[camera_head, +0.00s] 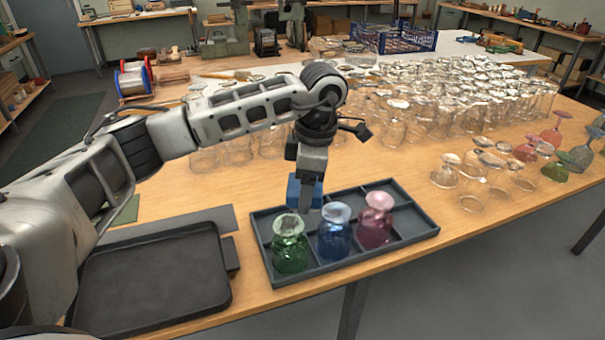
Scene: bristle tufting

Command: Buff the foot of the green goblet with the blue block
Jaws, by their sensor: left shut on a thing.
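The green goblet (290,250) stands upside down, foot up, in the front left compartment of a dark divided tray (405,249). My left gripper (312,178) comes in from above and points down. It is shut on the blue block (293,192), which sits just above the goblet's pale foot. I cannot tell whether the block touches the foot. A blue goblet (334,240) and a pink goblet (375,228) stand inverted to the right in the same tray. My right gripper is not in view.
An empty black tray (150,285) lies left of the divided tray. Many clear glasses (440,105) crowd the table behind. Several inverted coloured goblets stand at the right. The wooden tabletop (400,170) is bare between them.

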